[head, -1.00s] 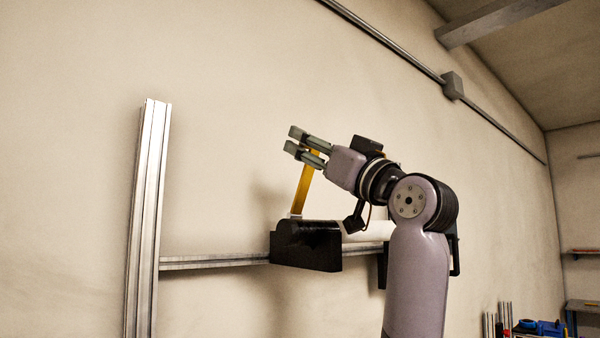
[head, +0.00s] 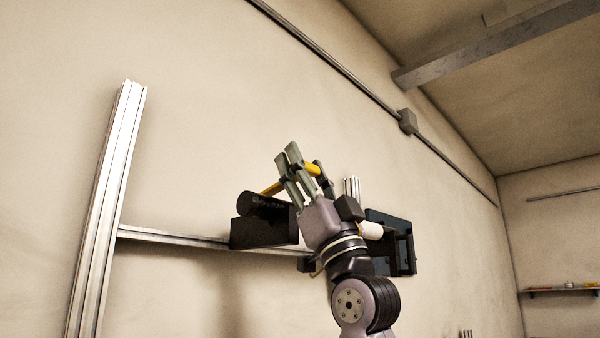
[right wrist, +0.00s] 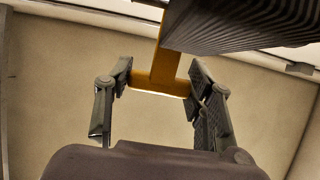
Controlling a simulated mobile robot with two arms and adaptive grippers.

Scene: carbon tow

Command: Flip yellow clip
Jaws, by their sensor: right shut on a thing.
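The yellow clip (head: 313,169) is a flat strip that slopes from beside the dark roller up and right past my right gripper's fingers. My right gripper (head: 286,159) points up, its two grey fingers on the clip near its upper end. In the right wrist view the clip (right wrist: 158,72) looks T-shaped; its wide end lies between the fingertips (right wrist: 160,78), which are shut on it. Its narrow stem runs up beside a dark ribbed roller (right wrist: 240,25). The clip's lower end is partly hidden in the head view. My left gripper is out of view.
A black block (head: 262,232) with a dark roller (head: 264,205) sits on a horizontal metal rail (head: 170,236). A white roll (head: 371,230) and a black bracket (head: 404,252) are at the right. A metal post (head: 105,210) stands left.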

